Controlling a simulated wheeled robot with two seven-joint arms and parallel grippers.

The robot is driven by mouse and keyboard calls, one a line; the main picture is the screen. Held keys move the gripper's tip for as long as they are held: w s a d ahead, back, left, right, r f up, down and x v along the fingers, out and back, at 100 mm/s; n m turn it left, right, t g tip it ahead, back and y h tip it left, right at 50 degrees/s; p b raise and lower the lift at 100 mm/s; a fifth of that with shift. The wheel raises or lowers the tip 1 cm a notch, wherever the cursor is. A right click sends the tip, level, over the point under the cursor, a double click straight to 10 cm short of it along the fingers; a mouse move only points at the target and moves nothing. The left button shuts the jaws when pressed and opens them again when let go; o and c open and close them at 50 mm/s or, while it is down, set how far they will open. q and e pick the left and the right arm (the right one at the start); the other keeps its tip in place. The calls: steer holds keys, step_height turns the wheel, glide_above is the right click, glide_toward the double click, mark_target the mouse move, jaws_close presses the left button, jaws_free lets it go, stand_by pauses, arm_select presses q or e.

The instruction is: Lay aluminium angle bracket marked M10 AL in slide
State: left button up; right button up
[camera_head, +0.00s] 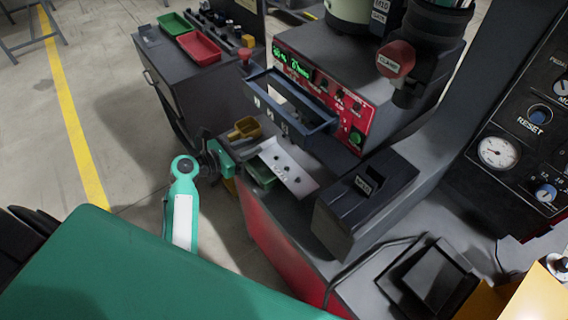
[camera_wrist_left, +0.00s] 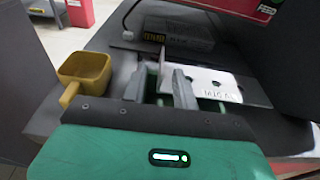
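The aluminium angle bracket (camera_head: 290,166) is a pale plate with dark holes, lying at the front edge of the machine's counter. In the left wrist view the bracket (camera_wrist_left: 213,84) shows dark lettering that looks upside down and is hard to read, and a thin upright flange. My left gripper (camera_wrist_left: 160,88) is at that flange, its grey fingers apart on either side; I cannot tell whether they touch it. In the head view my left gripper (camera_head: 228,160) is at the bracket's left end. A drawer-like slide (camera_head: 290,110) sticks out below the red panel. My right gripper is out of view.
A yellow scoop-like cup (camera_head: 244,129) stands beside the bracket; it also shows in the left wrist view (camera_wrist_left: 85,72). A dark block (camera_head: 365,190) stands right of the bracket. Red (camera_head: 199,48) and green (camera_head: 175,24) trays sit on the back-left cabinet.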

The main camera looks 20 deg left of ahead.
mark_target(266, 141)
arm_select(q)
steer(key=p+x, duration=0.1)
steer(key=x, duration=0.3)
steer(key=shift+w+d+r, duration=0.1)
steer(key=shift+w+d, duration=0.15)
steer(key=shift+d, duration=0.1)
steer(key=shift+w+d, duration=0.25)
steer(key=shift+w, duration=0.2)
jaws_close()
